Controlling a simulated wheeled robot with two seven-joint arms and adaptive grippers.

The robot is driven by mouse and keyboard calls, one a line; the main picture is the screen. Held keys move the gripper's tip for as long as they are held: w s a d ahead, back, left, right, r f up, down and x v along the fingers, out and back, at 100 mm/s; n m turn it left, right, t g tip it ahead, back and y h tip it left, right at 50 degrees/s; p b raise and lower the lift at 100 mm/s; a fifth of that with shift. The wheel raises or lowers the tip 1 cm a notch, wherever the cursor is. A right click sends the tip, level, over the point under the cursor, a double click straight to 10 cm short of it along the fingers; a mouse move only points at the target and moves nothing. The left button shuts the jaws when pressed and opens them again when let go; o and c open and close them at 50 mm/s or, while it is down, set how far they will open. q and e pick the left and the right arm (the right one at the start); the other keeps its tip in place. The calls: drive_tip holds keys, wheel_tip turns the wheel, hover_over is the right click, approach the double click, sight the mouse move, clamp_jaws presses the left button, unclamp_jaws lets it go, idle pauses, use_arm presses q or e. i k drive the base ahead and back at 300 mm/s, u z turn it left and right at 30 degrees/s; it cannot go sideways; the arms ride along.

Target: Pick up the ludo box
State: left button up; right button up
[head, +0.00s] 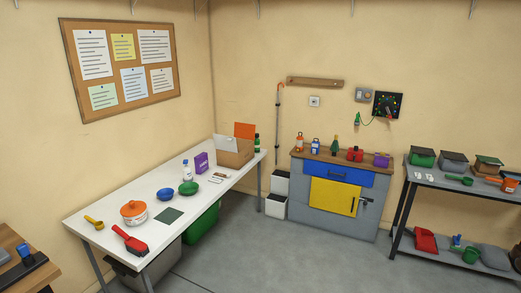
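No thing in the head view can be clearly read as a ludo box. A small upright purple box (201,162) stands on the white table, with markings too small to read. An open cardboard box (233,152) with an orange sheet and papers sticking out stands at the table's far end. Neither of my grippers is in view.
The white table (118,219) also holds a red brush (130,240), an orange-lidded tub (134,213), bowls and a bottle. A grey cabinet (327,219) with blue drawer and yellow door stands at the back. A shelf unit (401,213) is at right. Floor between is clear.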

sight(201, 161)
drive_tip(key=i, duration=5.9)
drive_tip(key=u, duration=3.55)
